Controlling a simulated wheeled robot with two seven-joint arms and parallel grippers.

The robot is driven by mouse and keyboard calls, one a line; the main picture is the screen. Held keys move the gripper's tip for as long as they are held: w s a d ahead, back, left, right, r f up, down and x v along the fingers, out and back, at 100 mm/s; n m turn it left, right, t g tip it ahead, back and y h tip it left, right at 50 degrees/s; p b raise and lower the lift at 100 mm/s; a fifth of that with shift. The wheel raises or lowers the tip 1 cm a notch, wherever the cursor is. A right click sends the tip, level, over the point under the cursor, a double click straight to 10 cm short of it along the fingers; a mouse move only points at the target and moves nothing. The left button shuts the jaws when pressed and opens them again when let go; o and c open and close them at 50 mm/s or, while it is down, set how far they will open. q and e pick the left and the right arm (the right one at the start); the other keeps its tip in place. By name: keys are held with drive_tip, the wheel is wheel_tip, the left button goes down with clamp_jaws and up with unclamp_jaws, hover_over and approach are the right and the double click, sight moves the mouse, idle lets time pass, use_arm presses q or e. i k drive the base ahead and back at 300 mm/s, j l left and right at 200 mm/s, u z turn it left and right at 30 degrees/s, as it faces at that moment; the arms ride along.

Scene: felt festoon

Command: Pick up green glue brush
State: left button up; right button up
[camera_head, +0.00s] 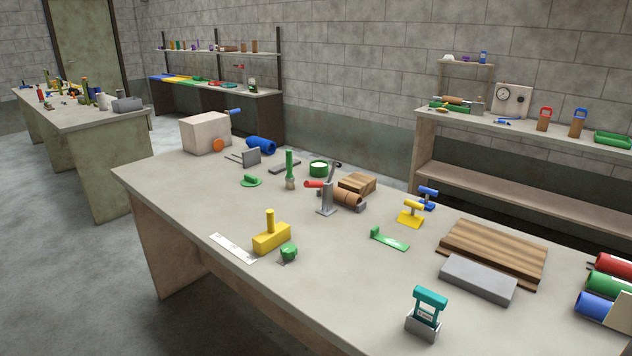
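A brush with a green handle and a pale lower end (290,170) stands upright on the near workbench (190,195), left of its middle toward the far side. It looks like the green glue brush. A round green tin (319,168) stands just to its right, apart from it. Neither of my grippers is in view.
Near the brush are a green flat-based tool (251,181), a grey metal block (246,157) and a grey clamp-like stand (327,198). A yellow block with a handle (271,234) is nearer.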

sight(290, 179)
drive_tip(key=i+j+z, duration=0.15)
drive_tip(key=z, duration=0.8)
drive_tip(key=i+j+z, duration=0.15)
drive_tip(key=j+z, duration=0.3)
drive_tip(key=j, duration=0.3)
drive_tip(key=j+z, duration=0.45)
drive_tip(key=j, duration=1.25)
drive_tip(key=j+z, duration=0.1)
drive_tip(key=j, duration=0.9)
drive_tip(key=k, duration=0.05)
